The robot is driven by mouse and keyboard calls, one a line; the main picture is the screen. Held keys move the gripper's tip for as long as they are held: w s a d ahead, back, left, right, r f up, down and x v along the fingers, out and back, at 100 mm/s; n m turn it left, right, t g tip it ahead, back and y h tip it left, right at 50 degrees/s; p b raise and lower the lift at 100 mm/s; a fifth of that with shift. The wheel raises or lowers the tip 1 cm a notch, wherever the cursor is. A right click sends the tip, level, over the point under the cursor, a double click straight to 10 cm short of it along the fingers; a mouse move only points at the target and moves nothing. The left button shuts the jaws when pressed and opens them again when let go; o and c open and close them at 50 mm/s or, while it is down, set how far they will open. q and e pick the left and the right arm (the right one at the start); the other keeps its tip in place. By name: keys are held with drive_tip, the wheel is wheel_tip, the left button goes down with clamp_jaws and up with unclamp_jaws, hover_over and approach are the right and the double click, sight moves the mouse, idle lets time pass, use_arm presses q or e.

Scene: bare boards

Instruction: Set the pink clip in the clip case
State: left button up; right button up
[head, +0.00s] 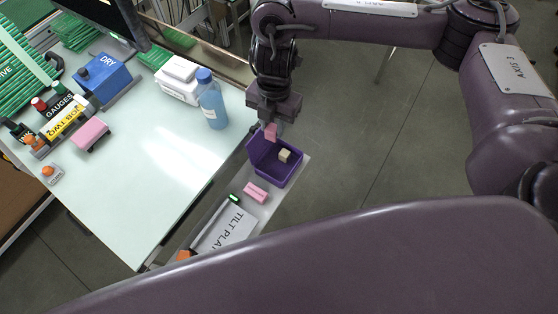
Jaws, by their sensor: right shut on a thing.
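My right gripper (271,124) points down over the purple open case (292,178), which I take to be the clip case. It is shut on a small pink clip (271,133), held at the case's back left, in front of its raised back wall. I cannot tell whether the clip touches the case. A small beige block (284,155) lies inside the case. A second pink piece (256,192) lies outside, in front of the case. My left gripper does not show.
The case stands on a narrow pale surface with a "TILT PLA…" label (226,228) and a green-tipped pen (212,222). The pale table (150,185) at left holds a blue bottle (212,100), white boxes (178,80), a blue "DRY" box (104,77) and a pink block (90,133).

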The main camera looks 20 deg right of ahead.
drive_tip(key=shift+r+m, duration=0.3)
drive_tip(key=shift+m, duration=0.2)
drive_tip(key=shift+f+m, duration=0.2)
drive_tip(key=shift+m, duration=0.1)
wheel_tip(320, 180, down, 19)
drive_tip(key=b, duration=0.6)
drive_tip(key=shift+a, duration=0.1)
drive_tip(key=shift+f, duration=0.35)
drive_tip(key=shift+w, duration=0.15)
drive_tip(key=shift+f+b, duration=0.45)
drive_tip(key=shift+f, duration=0.1)
drive_tip(key=o, duration=0.9)
